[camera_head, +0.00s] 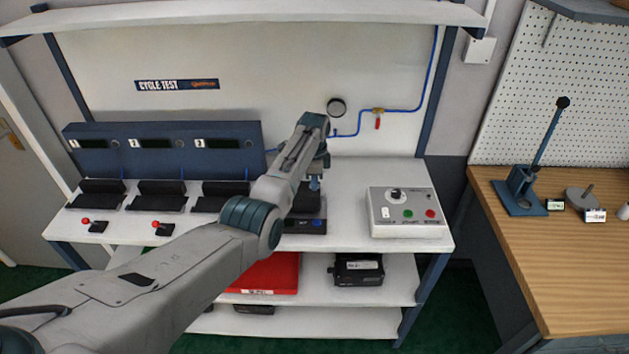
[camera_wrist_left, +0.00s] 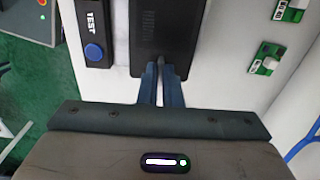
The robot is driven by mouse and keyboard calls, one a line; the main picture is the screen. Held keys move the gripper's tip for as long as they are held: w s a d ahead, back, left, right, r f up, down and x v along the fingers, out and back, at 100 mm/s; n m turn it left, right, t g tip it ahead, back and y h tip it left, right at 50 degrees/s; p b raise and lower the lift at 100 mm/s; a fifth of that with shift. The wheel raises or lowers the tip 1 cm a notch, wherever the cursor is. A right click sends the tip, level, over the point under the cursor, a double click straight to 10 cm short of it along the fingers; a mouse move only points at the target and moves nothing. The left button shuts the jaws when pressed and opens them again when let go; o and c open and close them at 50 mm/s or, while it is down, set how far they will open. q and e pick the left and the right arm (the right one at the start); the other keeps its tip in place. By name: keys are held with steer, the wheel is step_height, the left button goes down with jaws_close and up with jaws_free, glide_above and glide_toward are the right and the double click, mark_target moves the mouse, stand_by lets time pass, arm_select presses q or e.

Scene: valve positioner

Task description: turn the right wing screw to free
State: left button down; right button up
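My left gripper (camera_head: 315,183) reaches down over the black unit (camera_head: 306,200) at the right end of the row of stations on the white bench. In the left wrist view its two blue fingers (camera_wrist_left: 160,70) are close together, with a narrow gap, at the near end of a dark block (camera_wrist_left: 163,35). I cannot tell whether anything is between them. The right wing screw cannot be made out; the arm and fingers cover part of the unit. Beside the block is a TEST panel with a blue button (camera_wrist_left: 94,52). My right gripper is not in view.
A grey control box (camera_head: 408,212) with a knob and coloured buttons stands right of the unit. Small green items with white labels (camera_wrist_left: 265,60) sit on the white surface. A wooden bench (camera_head: 560,270) is further right. The bench between unit and control box is clear.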

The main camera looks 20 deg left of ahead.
arm_select(q)
steer(key=shift+r, duration=0.1)
steer(key=n+p, duration=0.1)
steer(key=n, duration=0.2)
steer(key=shift+n, duration=0.4)
steer(key=n+p, duration=0.1)
steer(key=n, duration=0.3)
steer(key=n+p, duration=0.1)
steer(key=n, duration=0.8)
steer(key=shift+n, duration=0.4)
steer(key=c, duration=1.6)
jaws_free()
